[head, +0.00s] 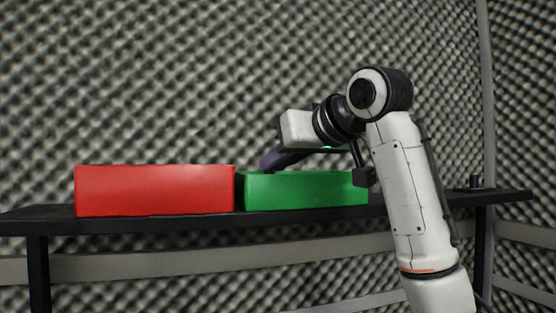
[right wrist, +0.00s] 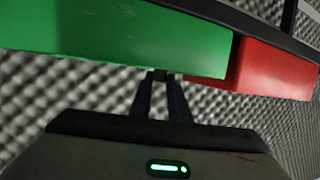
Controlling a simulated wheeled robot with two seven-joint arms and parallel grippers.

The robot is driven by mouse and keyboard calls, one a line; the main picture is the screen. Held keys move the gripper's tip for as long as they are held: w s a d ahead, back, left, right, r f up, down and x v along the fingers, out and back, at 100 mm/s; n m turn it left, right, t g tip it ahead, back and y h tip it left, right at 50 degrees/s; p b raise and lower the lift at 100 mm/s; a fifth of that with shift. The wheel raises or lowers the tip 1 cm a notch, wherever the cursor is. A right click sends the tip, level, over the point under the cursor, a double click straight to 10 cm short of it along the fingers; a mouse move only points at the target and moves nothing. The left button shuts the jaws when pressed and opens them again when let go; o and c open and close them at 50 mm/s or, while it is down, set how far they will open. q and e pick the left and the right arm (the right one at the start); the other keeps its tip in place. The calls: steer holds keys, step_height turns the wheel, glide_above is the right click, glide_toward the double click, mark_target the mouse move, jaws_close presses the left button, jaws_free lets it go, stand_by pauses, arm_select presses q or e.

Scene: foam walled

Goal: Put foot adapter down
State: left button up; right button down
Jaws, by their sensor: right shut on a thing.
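My right gripper (head: 268,166) reaches in from the right, its dark fingers slanting down to the left at the green box (head: 305,189), near its left end. In the right wrist view, the fingers of the right gripper (right wrist: 162,78) are close together, shut on a small dark thing (right wrist: 163,72), which I take to be the foot adapter. It shows against the green box (right wrist: 110,45). Most of it is hidden by the fingertips, so its shape is unclear. I cannot tell whether it touches the box. My left gripper is not in view.
A red box (head: 155,190) stands left of the green box on a black table (head: 225,221); it also shows in the right wrist view (right wrist: 275,70). A small dark object (head: 475,182) stands at the table's right end. Grey foam walls are behind.

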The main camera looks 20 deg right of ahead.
steer(key=shift+f, duration=0.35)
steer(key=c, duration=1.7)
jaws_free()
steer(key=shift+o, duration=0.2)
steer(key=shift+r, duration=0.15)
steer(key=shift+r, duration=0.35)
steer(key=shift+s+r, duration=0.2)
steer(key=shift+r, duration=0.1)
steer(key=b+v, duration=0.2)
steer(key=v, duration=0.9)
steer(key=shift+s, duration=0.35)
steer(key=shift+d, duration=0.1)
